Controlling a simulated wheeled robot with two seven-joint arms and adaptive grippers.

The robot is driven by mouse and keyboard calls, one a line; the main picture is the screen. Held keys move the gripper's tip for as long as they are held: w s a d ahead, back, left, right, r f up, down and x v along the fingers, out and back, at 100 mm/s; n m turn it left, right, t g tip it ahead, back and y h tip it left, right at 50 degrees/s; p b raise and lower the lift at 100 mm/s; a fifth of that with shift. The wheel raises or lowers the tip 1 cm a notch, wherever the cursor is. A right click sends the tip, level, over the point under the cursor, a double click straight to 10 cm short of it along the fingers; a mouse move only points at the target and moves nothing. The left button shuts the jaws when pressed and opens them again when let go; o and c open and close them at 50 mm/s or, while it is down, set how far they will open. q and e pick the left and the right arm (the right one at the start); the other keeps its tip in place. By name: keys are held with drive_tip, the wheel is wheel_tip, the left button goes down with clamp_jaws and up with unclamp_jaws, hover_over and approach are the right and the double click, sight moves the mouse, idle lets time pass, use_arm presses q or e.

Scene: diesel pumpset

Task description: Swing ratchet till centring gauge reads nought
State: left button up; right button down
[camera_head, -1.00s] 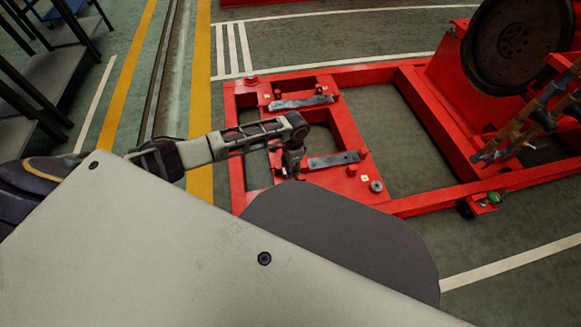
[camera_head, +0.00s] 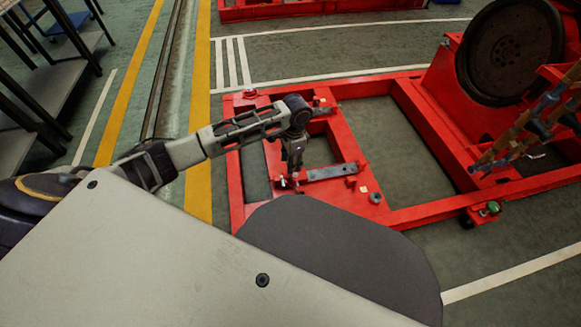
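My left gripper (camera_head: 290,183) points down over the near-left part of a red steel frame (camera_head: 402,216). Its tips are at or near the left end of a flat grey bar (camera_head: 331,172); contact cannot be made out. The fingers are too small to tell whether they are open or shut. A second grey piece (camera_head: 325,109) farther back on the frame is mostly hidden by my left wrist. I cannot pick out a ratchet or a centring gauge with certainty, and no gauge reading is legible. My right gripper is not in view.
A large dark flywheel (camera_head: 509,50) stands on the red frame at the right. A small round metal part (camera_head: 375,198) sits near the bar, and a green-topped part (camera_head: 493,207) is at the front edge. My grey body covers the lower left.

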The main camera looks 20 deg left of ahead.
use_arm(q)
drive_tip(key=shift+r, duration=0.45)
drive_tip(key=shift+d+f, duration=0.1)
idle(1.7)
